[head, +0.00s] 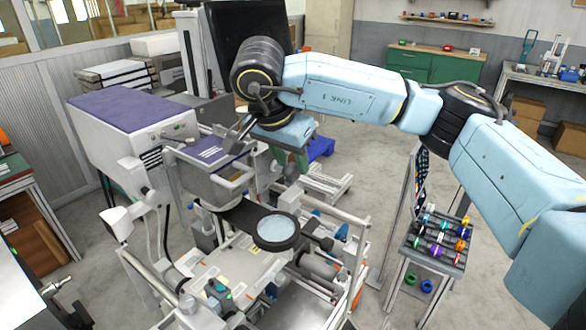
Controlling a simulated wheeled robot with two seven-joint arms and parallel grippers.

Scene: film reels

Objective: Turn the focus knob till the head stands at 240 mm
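A film machine with a grey head (212,182) stands left of the middle; the head has a small purple panel on top. A dark bracket under the head carries a round glass lens (277,231) above a pale flat bed (215,275). My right gripper (246,126) is at the back right edge of the head, pointing down and left. Its fingers are small, dark and partly hidden by my wrist, so their opening and any contact cannot be told. The focus knob cannot be made out, and no millimetre scale is readable. My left gripper is out of view.
A large grey housing with a purple top (130,103) stands left of the head. A dark screen (240,40) rises behind my wrist. A rack of coloured reels (437,240) stands at right. Open floor (365,170) lies between the machine and the green cabinet (432,66).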

